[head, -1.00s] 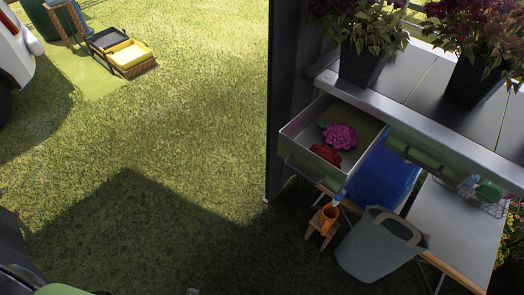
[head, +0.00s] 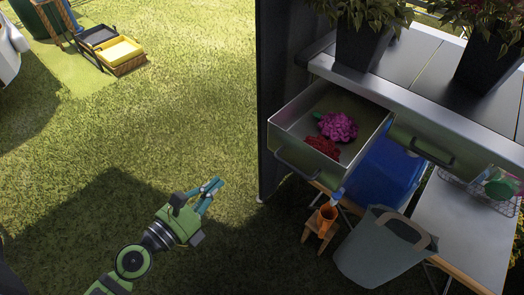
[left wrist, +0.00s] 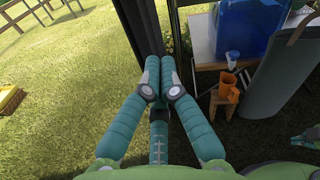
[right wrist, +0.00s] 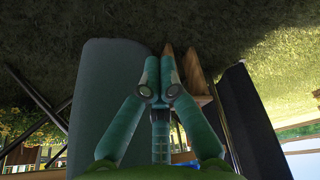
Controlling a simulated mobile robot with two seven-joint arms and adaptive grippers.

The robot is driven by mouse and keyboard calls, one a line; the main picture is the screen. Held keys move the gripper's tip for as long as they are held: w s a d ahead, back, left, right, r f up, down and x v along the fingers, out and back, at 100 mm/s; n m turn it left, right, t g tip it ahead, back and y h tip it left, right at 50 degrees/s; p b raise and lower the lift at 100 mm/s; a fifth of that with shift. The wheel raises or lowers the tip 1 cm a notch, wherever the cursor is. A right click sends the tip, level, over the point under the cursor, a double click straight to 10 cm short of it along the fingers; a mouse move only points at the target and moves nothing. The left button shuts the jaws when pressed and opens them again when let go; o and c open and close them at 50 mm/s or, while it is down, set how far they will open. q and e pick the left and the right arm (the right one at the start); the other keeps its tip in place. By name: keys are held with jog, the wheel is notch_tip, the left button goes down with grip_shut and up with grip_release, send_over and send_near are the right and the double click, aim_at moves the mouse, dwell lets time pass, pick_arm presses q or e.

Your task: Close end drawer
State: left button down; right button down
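The end drawer (head: 285,145) at the left end of the metal workbench is pulled open. A pink flower (head: 338,126) and a red flower (head: 323,146) lie inside it. A bar handle (head: 297,169) is on its front. My left gripper (head: 213,187) is to the left of the drawer, apart from it, over the grass. In the left wrist view its fingers (left wrist: 158,78) are together and empty. In the right wrist view my right gripper (right wrist: 160,75) has its fingers together, with nothing seen between them. The right gripper is outside the head view.
A second drawer (head: 420,147) to the right is closed. Potted plants (head: 370,40) stand on the bench. Below are a blue container (head: 388,172), an orange cup (head: 327,217) on a small stool and a grey-green bin (head: 375,255). A dark post (head: 275,100) stands left of the drawer. Grass is open further left.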

pick_arm(q)
notch_tip(320, 180, up, 4)
jog(key=s+d+m+h, duration=0.2)
jog(key=m, duration=0.2)
jog(key=p, duration=0.3)
send_near(271, 138)
jog(key=x, duration=0.7)
jog(key=shift+d, duration=0.1)
pick_arm(e)
jog(key=shift+w+d+r+t, duration=0.1)
jog(key=shift+w+d+t, duration=0.1)
jog(key=shift+w+t, duration=0.25)
jog(key=shift+w+d+r+t, duration=0.1)
jog(key=shift+w+d+t, duration=0.1)
jog(key=shift+w+t, duration=0.25)
